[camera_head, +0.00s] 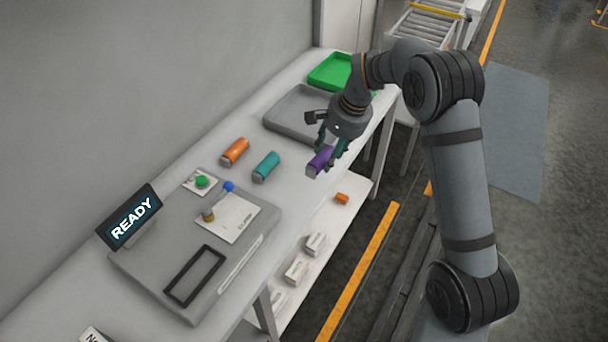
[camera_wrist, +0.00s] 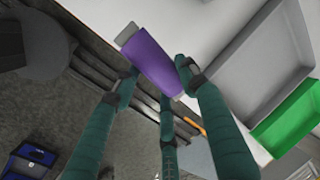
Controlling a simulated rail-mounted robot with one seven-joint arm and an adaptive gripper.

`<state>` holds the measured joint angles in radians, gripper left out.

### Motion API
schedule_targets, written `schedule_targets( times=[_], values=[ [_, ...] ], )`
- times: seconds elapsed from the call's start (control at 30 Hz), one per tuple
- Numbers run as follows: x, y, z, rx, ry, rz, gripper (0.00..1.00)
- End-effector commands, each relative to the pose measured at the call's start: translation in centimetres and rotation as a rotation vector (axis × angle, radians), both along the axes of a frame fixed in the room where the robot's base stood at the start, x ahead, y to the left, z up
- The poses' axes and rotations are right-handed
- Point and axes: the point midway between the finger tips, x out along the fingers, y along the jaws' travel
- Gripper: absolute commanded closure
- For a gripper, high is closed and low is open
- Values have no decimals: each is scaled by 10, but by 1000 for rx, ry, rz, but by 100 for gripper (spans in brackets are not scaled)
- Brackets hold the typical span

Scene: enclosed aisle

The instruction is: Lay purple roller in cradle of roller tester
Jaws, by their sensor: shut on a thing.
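The purple roller (camera_head: 320,160) is held in my gripper (camera_head: 332,150), near the front edge of the bench in the head view. The gripper's green fingers are shut on it. In the wrist view the purple roller (camera_wrist: 153,62) lies between the fingertips of my gripper (camera_wrist: 158,76), with a pale end cap showing at its upper end. The roller tester (camera_head: 150,265) is a grey plate on the bench at lower left, with a screen (camera_head: 132,217) reading "READY". A black rectangular frame (camera_head: 194,276) lies on its near part. I cannot tell for certain which part is the cradle.
An orange roller (camera_head: 235,151) and a teal roller (camera_head: 266,167) lie on the bench between the tester and a grey tray (camera_head: 275,125). A green tray (camera_head: 330,72) stands farther back. A lower shelf (camera_head: 335,222) holds several small boxes.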

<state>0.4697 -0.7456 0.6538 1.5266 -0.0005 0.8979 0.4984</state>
Motion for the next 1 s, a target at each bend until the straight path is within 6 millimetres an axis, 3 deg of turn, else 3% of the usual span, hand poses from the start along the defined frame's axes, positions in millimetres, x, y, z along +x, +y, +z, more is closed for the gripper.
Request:
schedule_targets(
  times=[0.13, 0.33, 0.47, 0.7, 1.0],
  values=[
    [-5, 35, -18, -1, 3, 5, 88],
    [-7, 60, -35, 0, 0, -2, 88],
    [-8, 64, -42, 0, 0, -2, 88],
    [-8, 64, -71, 0, 1, -3, 88],
    [-7, 64, -75, 1, -1, -2, 88]
  ],
)
